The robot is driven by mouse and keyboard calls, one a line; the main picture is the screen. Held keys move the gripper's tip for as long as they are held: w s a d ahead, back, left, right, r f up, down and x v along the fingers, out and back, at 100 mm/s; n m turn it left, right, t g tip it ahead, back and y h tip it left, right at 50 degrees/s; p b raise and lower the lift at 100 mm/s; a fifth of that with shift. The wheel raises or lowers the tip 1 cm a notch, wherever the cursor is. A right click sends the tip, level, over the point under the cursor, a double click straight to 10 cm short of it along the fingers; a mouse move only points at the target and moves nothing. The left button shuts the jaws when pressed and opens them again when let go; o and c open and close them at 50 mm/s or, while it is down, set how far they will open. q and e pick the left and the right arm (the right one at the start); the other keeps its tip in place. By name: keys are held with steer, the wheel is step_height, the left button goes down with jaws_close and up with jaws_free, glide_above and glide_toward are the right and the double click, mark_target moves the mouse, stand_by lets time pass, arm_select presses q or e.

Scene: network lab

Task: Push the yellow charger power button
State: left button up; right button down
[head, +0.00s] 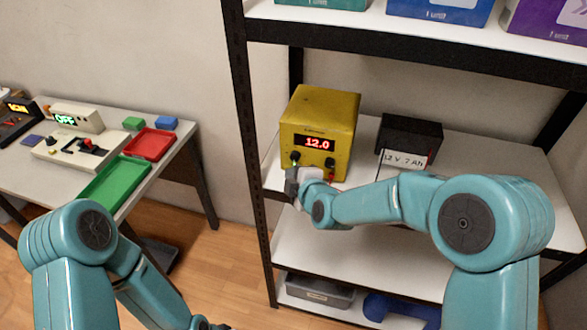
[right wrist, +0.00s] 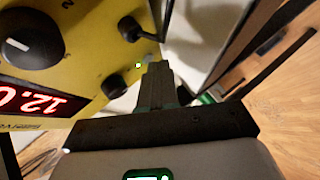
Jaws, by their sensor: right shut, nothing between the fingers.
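The yellow charger (head: 318,118) stands upright on the shelf, its red display reading 12.0. My right gripper (head: 291,180) is in front of the lower left of its front face. In the right wrist view the closed fingers (right wrist: 159,72) are empty, with their tips close to the charger's front (right wrist: 92,60). A small green light (right wrist: 138,65) is just beside the tips, and a black knob or plug (right wrist: 131,29) lies beyond. I cannot tell which part is the power button, or whether the tips touch it.
A black battery (head: 408,138) labelled 12 V 7 Ah stands right of the charger. A black shelf post (head: 248,130) is just left. Boxes (head: 438,10) fill the upper shelf. A side table holds a red tray (head: 150,145) and a green tray (head: 115,183).

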steer(key=shift+s+a, duration=0.15)
steer(key=shift+s, duration=0.45)
steer(key=s+a, duration=0.2)
steer(key=s, duration=0.3)
steer(key=shift+s, duration=0.35)
steer(key=s+d+f+m+g+h, duration=0.1)
steer(key=s+d+f+m+g, duration=0.25)
steer(key=f, duration=0.45)
steer(key=s+d+f+m+g, duration=0.2)
steer(key=s+d+f+m, duration=0.25)
steer(key=f, duration=0.45)
steer(key=s+d+f+m+g, duration=0.2)
steer(key=s+m, duration=0.4)
steer(key=s, duration=0.3)
steer(key=s+d+f+m+g, duration=0.2)
steer(key=s+f+m+g, duration=0.2)
steer(key=s, duration=0.5)
step_height(320, 180, down, 3)
steer(key=m, duration=0.2)
steer(key=shift+s+d+f+m, duration=0.15)
steer(key=shift+s+d+m, duration=0.05)
steer(key=shift+s+m, duration=0.1)
